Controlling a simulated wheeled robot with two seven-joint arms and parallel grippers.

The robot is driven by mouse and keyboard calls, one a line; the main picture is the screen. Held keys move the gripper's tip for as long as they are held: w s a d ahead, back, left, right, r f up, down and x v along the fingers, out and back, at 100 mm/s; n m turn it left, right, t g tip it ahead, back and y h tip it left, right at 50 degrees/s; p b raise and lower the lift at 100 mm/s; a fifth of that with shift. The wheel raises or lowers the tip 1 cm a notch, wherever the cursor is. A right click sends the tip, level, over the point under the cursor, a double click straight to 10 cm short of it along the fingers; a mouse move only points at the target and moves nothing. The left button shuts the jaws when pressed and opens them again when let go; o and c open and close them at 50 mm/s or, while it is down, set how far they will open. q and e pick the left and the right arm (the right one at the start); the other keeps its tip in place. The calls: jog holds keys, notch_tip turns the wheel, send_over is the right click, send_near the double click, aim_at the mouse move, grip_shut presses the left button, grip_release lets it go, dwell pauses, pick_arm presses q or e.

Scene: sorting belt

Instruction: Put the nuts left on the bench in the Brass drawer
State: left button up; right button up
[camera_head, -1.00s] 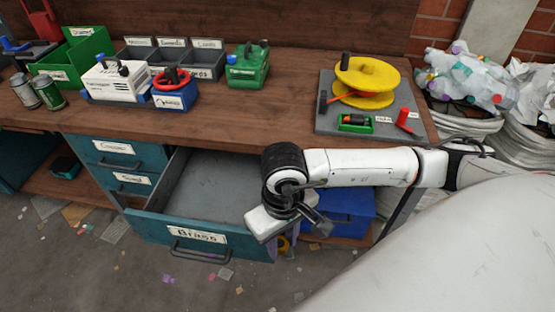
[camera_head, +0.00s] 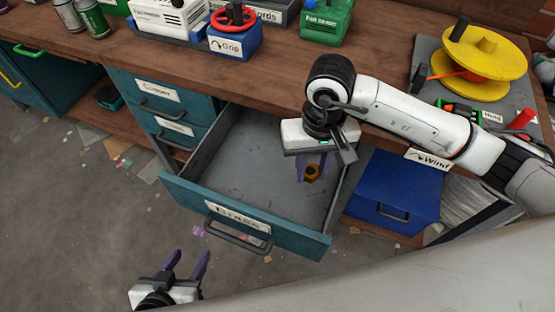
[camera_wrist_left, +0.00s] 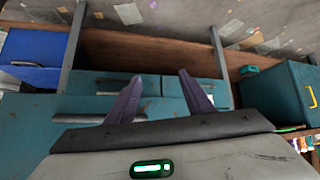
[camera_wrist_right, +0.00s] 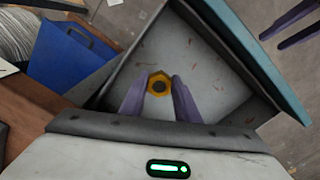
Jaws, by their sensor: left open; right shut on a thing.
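The Brass drawer (camera_head: 222,218) is pulled open below the bench; its grey inside looks bare. My right gripper (camera_head: 314,174) points down over the drawer's right part, shut on a brass nut (camera_head: 312,171). In the right wrist view the yellow nut (camera_wrist_right: 159,84) sits between the purple fingertips of my right gripper (camera_wrist_right: 159,92), with the drawer floor behind it. Whether the nut touches the floor I cannot tell. My left gripper (camera_head: 187,262) is open and empty, low in front of the drawer; its spread fingers show in the left wrist view (camera_wrist_left: 158,88). No other nut shows.
Shut drawers (camera_head: 165,105) are left of the open one. A blue bin (camera_head: 392,190) stands under the bench at the right. The bench (camera_head: 180,62) carries a Grip box (camera_head: 234,42), a green box (camera_head: 325,20) and a yellow spool (camera_head: 485,50). The floor at the left has scraps.

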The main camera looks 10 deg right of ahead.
jog(key=shift+w+a+f+b, duration=0.15)
jog(key=shift+a+f, duration=0.15)
jog(key=shift+f, duration=1.4)
jog(key=shift+w+a+f+b, duration=0.15)
jog(key=shift+a+f, duration=0.2)
jog(key=shift+f, duration=1.35)
jog(key=shift+w+a+f+b, duration=0.15)
jog(key=shift+a+f, duration=0.15)
jog(key=shift+f, duration=1.4)
pick_arm(q)
jog(key=shift+s+d+f, duration=0.4)
jog(key=shift+s+f, duration=0.2)
